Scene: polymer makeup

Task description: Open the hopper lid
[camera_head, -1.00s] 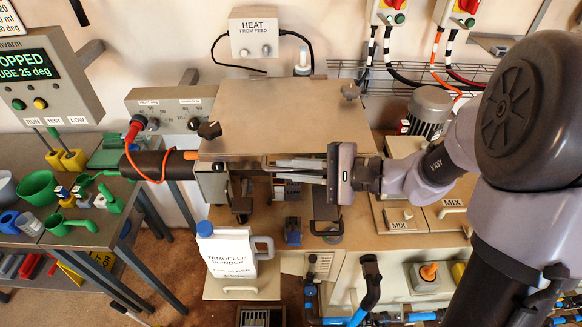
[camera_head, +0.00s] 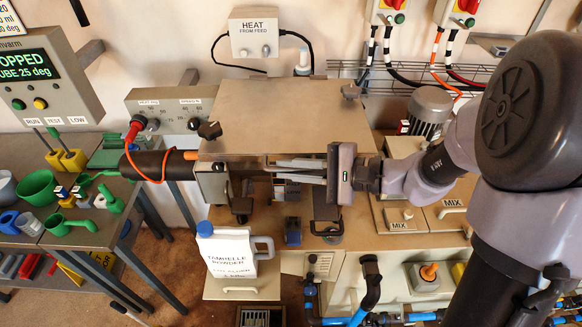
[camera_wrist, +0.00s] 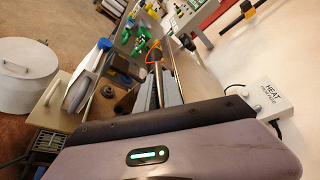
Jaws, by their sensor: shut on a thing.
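The hopper lid (camera_head: 292,110) is a flat beige metal plate in the middle of the head view, with a dark knob at its front left corner and another at its back right. It looks flat and closed. My gripper (camera_head: 275,170) reaches in from the right at the lid's front edge. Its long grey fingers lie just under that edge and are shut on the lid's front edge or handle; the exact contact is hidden. In the wrist view the fingers (camera_wrist: 158,88) point away from the camera, and the grip is not clear.
A white powder jug (camera_head: 228,250) with a blue cap stands in front of the hopper. A HEAT box (camera_head: 254,34) is on the wall behind. A black cylinder with an orange cable (camera_head: 155,165) sits to the left. A grey motor (camera_head: 430,108) stands right of the lid.

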